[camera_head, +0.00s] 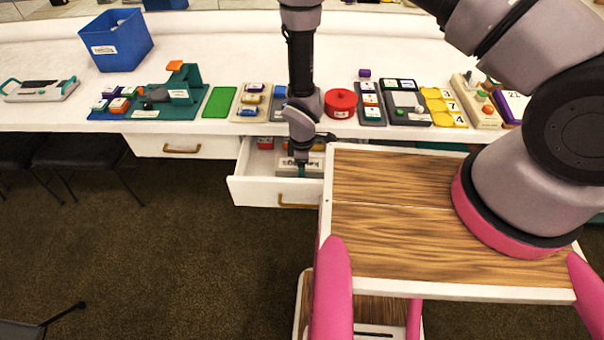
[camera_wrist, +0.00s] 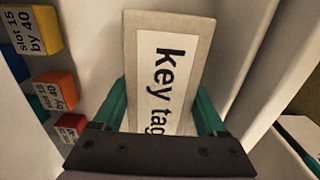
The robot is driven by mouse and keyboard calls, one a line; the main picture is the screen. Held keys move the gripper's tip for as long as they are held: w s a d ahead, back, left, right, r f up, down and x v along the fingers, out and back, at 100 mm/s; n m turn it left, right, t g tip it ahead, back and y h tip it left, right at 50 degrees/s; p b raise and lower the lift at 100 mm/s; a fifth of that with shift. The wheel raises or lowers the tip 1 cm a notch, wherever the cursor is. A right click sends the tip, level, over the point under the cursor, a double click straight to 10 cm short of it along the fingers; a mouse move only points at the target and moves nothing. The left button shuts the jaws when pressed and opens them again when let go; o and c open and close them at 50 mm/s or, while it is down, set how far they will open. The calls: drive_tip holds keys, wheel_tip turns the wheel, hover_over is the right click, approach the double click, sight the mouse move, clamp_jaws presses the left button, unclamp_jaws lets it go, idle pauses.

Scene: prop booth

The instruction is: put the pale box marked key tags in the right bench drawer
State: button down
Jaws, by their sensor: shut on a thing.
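The pale box marked key tags (camera_wrist: 170,30) is between the two green fingers of my gripper (camera_wrist: 168,105) in the wrist view. The fingers are shut on its sides, and its label is partly cut off by my gripper's body. In the head view, the box (camera_head: 315,166) and my gripper (camera_head: 301,168) are inside the open right bench drawer (camera_head: 255,192). The drawer is pulled out under the bench. I cannot tell whether the box touches the drawer floor.
Small blocks marked slot 15 by 40, one yellow (camera_wrist: 34,30) and one orange (camera_wrist: 54,90), sit left of the box, with a red block (camera_wrist: 70,127) nearby. The shut left drawer (camera_head: 150,146) is beside. A wood-topped surface (camera_head: 390,220) stands close to the drawer's right.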

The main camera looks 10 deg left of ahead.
drive_tip(key=shift+f, duration=0.85)
unclamp_jaws()
drive_tip(key=shift+f, duration=0.1)
wheel_tip(320, 180, up, 12)
drive_tip(key=shift+r, duration=0.15)
